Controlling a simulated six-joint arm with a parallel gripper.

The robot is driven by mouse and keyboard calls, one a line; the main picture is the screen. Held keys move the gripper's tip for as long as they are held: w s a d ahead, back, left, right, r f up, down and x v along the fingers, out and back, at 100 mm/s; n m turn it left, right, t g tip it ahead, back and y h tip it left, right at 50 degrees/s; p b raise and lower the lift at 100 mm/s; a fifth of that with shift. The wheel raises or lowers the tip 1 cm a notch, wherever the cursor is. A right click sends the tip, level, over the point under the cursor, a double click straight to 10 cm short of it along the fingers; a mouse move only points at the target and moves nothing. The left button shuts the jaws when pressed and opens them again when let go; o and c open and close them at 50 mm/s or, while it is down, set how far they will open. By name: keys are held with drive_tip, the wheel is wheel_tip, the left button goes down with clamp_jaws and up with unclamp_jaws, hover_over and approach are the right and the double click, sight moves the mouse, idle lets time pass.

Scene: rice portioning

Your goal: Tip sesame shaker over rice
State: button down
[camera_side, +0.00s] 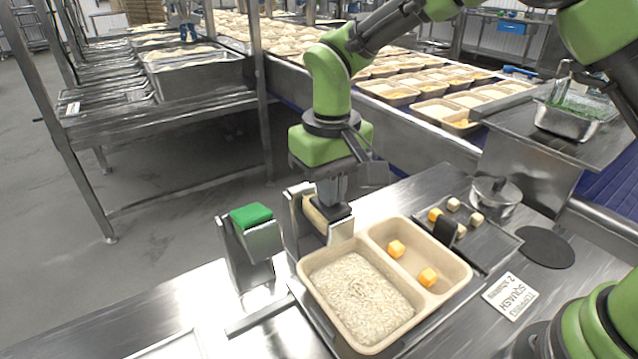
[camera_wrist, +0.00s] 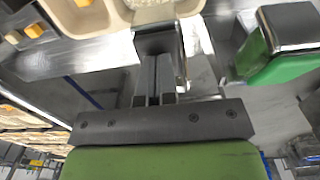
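The sesame shaker, which I take to be the beige-lidded metal one (camera_side: 313,214), stands in a metal holder behind the tray's rice side. My gripper (camera_side: 333,208) points down at it, and its dark fingertips overlap the beige lid and hide part of it. In the wrist view my gripper (camera_wrist: 157,70) has its fingers close together at the shaker. Whether they press on it cannot be seen. The rice (camera_side: 360,296) fills the left compartment of the beige tray (camera_side: 424,313). It also shows at the top edge of the wrist view (camera_wrist: 150,3).
A green-lidded shaker (camera_side: 252,216) stands left of my gripper in another holder. Two orange cubes (camera_side: 428,277) are in the tray's right compartment.

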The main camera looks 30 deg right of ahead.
drive_tip(key=shift+s+f, duration=0.35)
drive_tip(key=shift+f, duration=0.5)
drive_tip(key=shift+r, duration=0.1)
drive_tip(key=shift+w+r, duration=0.3)
drive_tip(key=shift+r, duration=0.7)
drive_tip(key=shift+w+r, duration=0.3)
drive_tip(key=shift+r, duration=0.75)
drive_tip(key=shift+w+r, duration=0.3)
drive_tip(key=shift+r, duration=0.8)
